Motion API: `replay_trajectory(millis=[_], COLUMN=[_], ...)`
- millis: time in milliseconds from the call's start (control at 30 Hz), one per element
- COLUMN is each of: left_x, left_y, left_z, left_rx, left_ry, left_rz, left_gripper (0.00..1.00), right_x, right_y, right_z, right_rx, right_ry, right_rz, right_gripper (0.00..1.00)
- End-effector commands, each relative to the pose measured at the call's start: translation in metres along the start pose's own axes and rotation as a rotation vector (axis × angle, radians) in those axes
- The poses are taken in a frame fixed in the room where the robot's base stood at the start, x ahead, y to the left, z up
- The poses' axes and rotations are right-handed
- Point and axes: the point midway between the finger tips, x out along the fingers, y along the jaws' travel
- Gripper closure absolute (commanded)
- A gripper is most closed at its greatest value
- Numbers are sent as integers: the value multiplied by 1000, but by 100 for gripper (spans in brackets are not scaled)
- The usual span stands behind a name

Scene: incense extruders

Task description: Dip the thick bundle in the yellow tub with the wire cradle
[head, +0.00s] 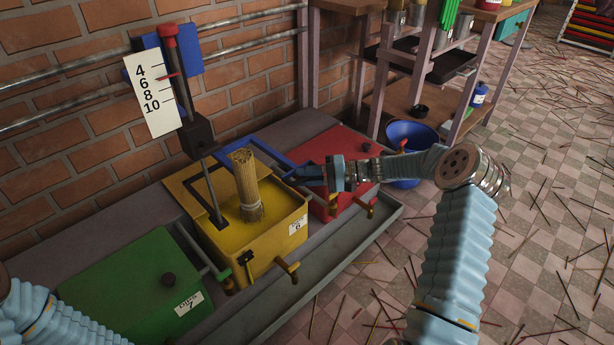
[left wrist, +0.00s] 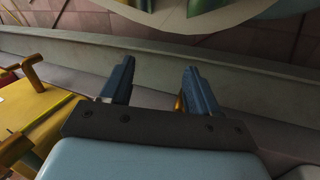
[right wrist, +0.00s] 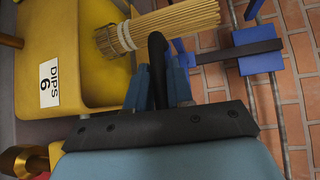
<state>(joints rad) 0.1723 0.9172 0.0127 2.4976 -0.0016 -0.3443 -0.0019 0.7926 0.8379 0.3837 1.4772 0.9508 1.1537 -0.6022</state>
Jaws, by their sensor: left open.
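The yellow tub (head: 262,243) stands mid-bench; its label reads "DIPS 6" in the right wrist view (right wrist: 63,85). The thick bundle (head: 245,182) of tan sticks stands upright over the yellow surface, pale binding at its lower end. It also shows in the right wrist view (right wrist: 170,27). My right gripper (head: 300,177) is right of the bundle, its fingers closed around a dark handle (right wrist: 157,55). My left gripper (left wrist: 158,82) is open and empty near the bench's front trough.
A green tub (head: 125,290) is at left and a red tub (head: 325,165) at right. A gauge board (head: 150,95) and red-topped rod (head: 170,40) rise behind the yellow tub. A blue bucket (head: 412,135) stands beyond the bench. Sticks litter the floor.

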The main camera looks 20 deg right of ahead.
Motion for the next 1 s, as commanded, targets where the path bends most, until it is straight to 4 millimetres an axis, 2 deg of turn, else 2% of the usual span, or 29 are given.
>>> replay_trajectory(millis=[33, 133, 367, 467, 567, 800, 1000], left_x=[1, 1, 1, 0, -2, -7, -9], left_y=[0, 0, 0, 0, 1, 3, 3], left_z=[0, 0, 0, 0, 0, 0, 0], left_rx=[0, 0, 0, 0, 0, 0, 0], left_ry=[0, 0, 0, 0, -1, -2, -2], left_rz=[0, 0, 0, 0, 0, 0, 0], left_gripper=[39, 39, 39, 39, 39, 39, 39], right_x=[-1, -1, -1, -7, -23, -82, -122], right_y=[8, 7, 5, 4, 3, 4, 4], right_z=[0, 0, 0, 0, 0, 0, 0], right_rx=[9, 9, 6, 5, 6, 6, 7], right_ry=[2, 2, 1, 2, 5, 5, 4], right_rz=[10, 8, 6, 6, 6, 6, 6], right_gripper=[73, 59, 59, 59, 59, 59, 59])
